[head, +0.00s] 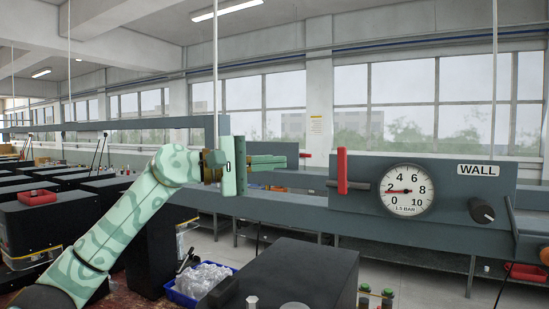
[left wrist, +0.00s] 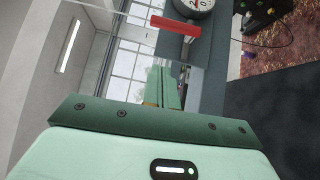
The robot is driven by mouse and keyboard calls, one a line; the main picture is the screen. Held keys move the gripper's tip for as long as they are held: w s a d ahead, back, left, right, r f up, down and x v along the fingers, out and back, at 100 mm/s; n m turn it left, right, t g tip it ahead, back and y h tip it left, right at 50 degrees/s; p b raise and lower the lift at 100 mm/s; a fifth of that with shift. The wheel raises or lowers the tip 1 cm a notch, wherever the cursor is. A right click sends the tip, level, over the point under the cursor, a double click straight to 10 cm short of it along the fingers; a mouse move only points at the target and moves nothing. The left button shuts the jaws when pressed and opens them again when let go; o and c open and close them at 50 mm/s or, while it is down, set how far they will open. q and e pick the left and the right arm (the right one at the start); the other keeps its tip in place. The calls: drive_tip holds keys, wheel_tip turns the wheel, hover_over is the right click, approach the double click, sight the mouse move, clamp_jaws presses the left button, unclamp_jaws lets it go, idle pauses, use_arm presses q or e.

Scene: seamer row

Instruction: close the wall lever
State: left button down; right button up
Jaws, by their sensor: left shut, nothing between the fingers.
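The wall lever (head: 342,171) is a red upright handle on the left part of a grey panel marked WALL (head: 478,170). It also shows in the left wrist view as a red bar (left wrist: 176,27) beyond the fingers. My left gripper (head: 290,161) is shut and empty, its pale green fingers pointing right toward the lever. A gap shows between the fingertips and the lever. In the left wrist view the closed fingers (left wrist: 170,88) stand below the red bar. My right gripper is in neither view.
A round gauge (head: 407,190) and a black knob (head: 482,211) sit on the panel right of the lever. Below are a dark box (head: 300,272) and a blue bin (head: 190,292) with clear contents. A grey rail runs left of the panel.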

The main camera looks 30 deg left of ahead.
sight(338, 159)
use_arm(q)
drive_tip(key=s+d+p+x, duration=0.1)
drive_tip(key=p+x, duration=0.4)
drive_tip(key=x, duration=0.4)
drive_tip(key=shift+s+d, duration=0.15)
drive_tip(key=shift+d, duration=0.25)
drive_tip(key=shift+d+r+b, duration=0.1)
drive_tip(key=shift+d+b, duration=0.3)
drive_tip(key=shift+d, duration=0.1)
